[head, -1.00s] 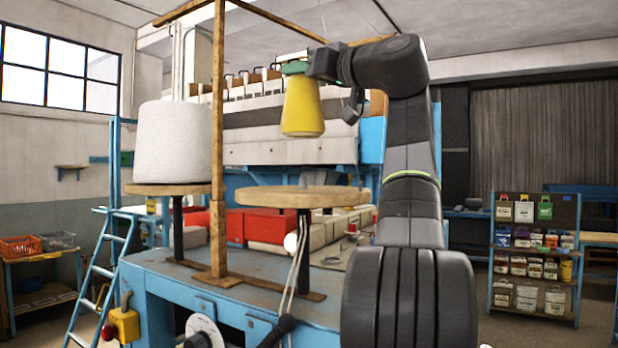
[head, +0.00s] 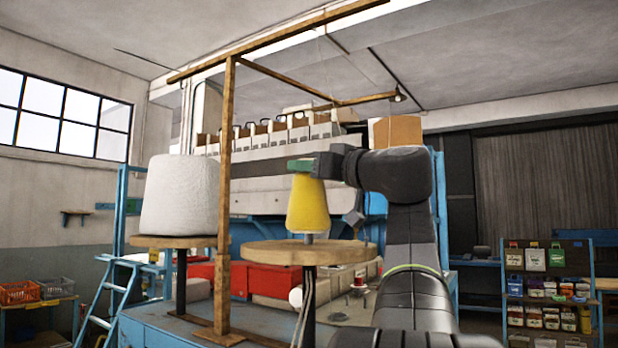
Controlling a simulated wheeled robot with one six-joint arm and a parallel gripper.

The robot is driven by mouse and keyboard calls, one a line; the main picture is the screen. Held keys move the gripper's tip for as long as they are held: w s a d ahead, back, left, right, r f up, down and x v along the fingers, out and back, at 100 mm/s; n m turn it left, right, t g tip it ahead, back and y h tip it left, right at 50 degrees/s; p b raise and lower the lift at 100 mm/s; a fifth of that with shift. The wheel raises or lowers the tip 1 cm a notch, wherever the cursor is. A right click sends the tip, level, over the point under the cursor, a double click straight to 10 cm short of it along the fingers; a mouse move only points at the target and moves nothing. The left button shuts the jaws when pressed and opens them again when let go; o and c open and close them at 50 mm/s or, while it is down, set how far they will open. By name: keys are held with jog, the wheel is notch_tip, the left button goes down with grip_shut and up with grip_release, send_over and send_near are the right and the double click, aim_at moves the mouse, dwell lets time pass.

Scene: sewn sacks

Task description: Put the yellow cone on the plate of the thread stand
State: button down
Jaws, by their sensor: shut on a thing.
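The yellow cone (head: 308,207) is upright, narrow end up, over the round wooden plate (head: 268,254) of the thread stand. A short grey piece (head: 308,238) shows between the cone's base and the plate. I cannot tell whether it belongs to the plate or the cone. My gripper (head: 303,165), with green fingers, is shut on the cone's top from the right. The cone's base appears slightly above the plate.
A large white cone (head: 181,195) stands on another wooden plate (head: 165,242) at the left. A wooden post (head: 224,190) rises between the plates, with a bar overhead. A shelf (head: 548,285) with goods stands at the right.

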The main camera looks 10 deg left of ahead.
jog(key=shift+f, duration=1.05)
jog(key=c, duration=0.8)
grip_release()
jog(key=shift+s+d, duration=0.1)
jog(key=shift+d, duration=0.05)
jog(key=b+v, duration=0.2)
jog(key=v, duration=0.9)
jog(key=shift+s+d, duration=0.25)
jog(key=shift+d, duration=0.05)
